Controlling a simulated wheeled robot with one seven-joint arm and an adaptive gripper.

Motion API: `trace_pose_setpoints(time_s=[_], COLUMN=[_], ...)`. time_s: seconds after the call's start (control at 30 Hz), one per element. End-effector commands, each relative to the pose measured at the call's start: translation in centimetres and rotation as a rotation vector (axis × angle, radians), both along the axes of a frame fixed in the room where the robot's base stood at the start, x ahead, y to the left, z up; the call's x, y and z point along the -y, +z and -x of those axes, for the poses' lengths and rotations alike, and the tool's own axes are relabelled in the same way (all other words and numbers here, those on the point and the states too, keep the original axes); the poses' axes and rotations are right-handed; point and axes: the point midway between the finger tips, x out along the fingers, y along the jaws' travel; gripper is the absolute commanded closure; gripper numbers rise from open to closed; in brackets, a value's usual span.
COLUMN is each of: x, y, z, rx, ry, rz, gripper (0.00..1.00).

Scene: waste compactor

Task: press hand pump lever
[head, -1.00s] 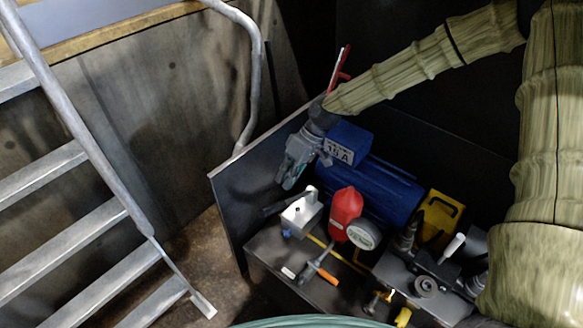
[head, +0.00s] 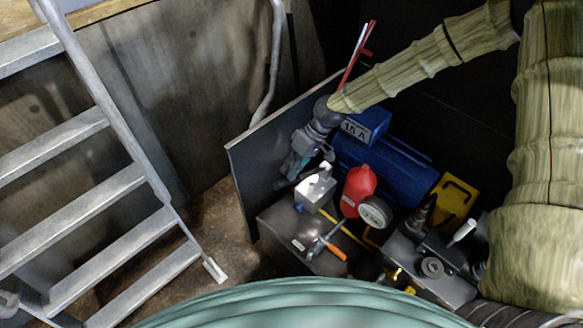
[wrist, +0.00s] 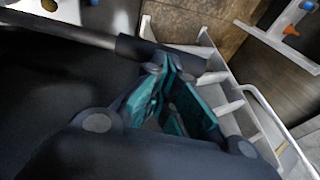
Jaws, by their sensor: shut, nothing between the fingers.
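The hand pump is a pale grey block (head: 316,190) on a dark cabinet in the head view, with a dark lever at its left. In the wrist view the lever (wrist: 158,52) is a dark rod with a thicker grip, crossing just beyond my fingertips. My gripper (head: 291,173) points down just above the lever in the head view. In the wrist view my gripper (wrist: 173,72), with teal finger pads, is shut with nothing held. Its tips overlap the grip end; whether they touch it I cannot tell.
A red canister (head: 359,188), a round gauge (head: 375,211) and an orange-handled lever (head: 337,252) stand right of the pump. A blue motor (head: 385,170) is behind. A dark upright panel (head: 255,170) is at the left, with metal stairs (head: 90,190) beyond.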

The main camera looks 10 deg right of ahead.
Motion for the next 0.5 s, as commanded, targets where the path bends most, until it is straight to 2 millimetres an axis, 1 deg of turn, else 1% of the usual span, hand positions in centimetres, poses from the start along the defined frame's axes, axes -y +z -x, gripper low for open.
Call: trace_pose_setpoints(time_s=[0.27,0.5], x=[-0.07,-0.5], y=[-0.1,-0.73], z=[0.08,0.38], rx=[0.002,0.019], ry=[0.0,0.003], rz=[0.005,0.034], gripper=[1.0,1.0])
